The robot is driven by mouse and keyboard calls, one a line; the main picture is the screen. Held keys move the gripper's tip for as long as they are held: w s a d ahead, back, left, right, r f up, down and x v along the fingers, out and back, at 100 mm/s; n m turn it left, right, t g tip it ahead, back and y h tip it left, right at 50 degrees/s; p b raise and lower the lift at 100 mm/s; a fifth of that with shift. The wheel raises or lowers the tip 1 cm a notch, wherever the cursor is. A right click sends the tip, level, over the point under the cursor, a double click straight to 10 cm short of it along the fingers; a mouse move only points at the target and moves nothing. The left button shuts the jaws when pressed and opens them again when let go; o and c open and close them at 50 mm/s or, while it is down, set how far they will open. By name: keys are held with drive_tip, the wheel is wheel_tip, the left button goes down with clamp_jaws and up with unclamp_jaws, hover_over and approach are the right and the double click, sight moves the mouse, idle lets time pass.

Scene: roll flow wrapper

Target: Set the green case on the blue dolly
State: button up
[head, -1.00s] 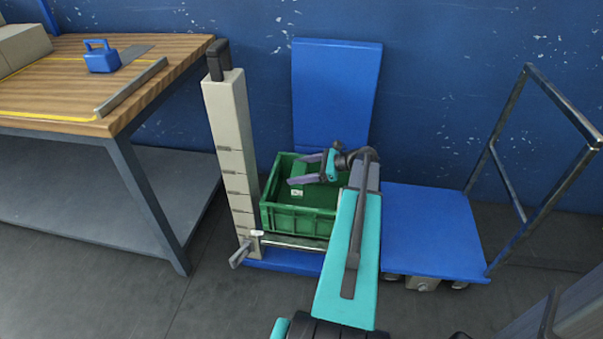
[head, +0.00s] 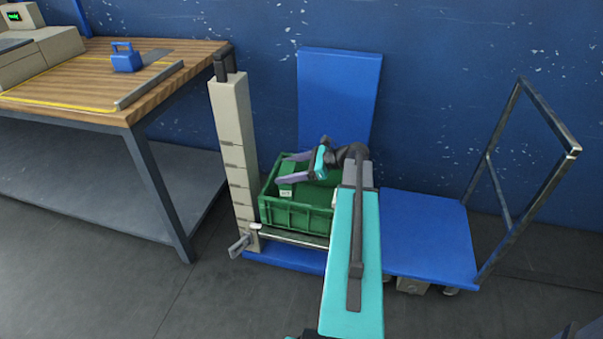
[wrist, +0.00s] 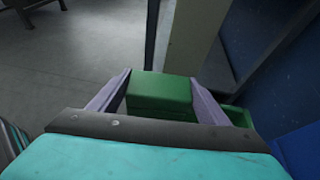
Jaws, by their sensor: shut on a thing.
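The green case (head: 286,188), with a small white label, is between the fingers of my gripper (head: 284,168) in the head view. My gripper is shut on it. The case is at the open top of a green crate (head: 295,218); I cannot tell whether it touches the crate. In the wrist view the case (wrist: 160,92) fills the gap between the two purple fingers of my gripper (wrist: 160,78). The blue dolly (head: 428,235) is right of the crate, with a bare flat deck and a metal push handle. My arm hides part of the crate and perhaps the dolly's left edge.
A beige post (head: 236,165) stands left of the crate, with a blue upright panel (head: 338,95) behind it. A wooden-topped bench (head: 80,85) at left carries a blue weight-like object (head: 126,58). The dolly's handle (head: 540,190) rises at its right side.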

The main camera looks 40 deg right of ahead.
drive_tip(key=w+a+r+n+g+y+b, duration=0.1)
drive_tip(key=a+r, duration=0.3)
drive_tip(key=a, duration=0.8)
drive_tip(key=w+a+r+n+g+y+b, duration=0.1)
drive_tip(key=w+a+r, duration=0.2)
drive_tip(key=a, duration=1)
drive_tip(key=w+a+r+n+g+y+b, duration=0.1)
drive_tip(key=a+r, duration=0.4)
drive_tip(key=a, duration=0.7)
drive_tip(key=shift+w+a+n, duration=0.3)
drive_tip(key=shift+w, duration=0.2)
drive_tip(key=shift+s, duration=0.1)
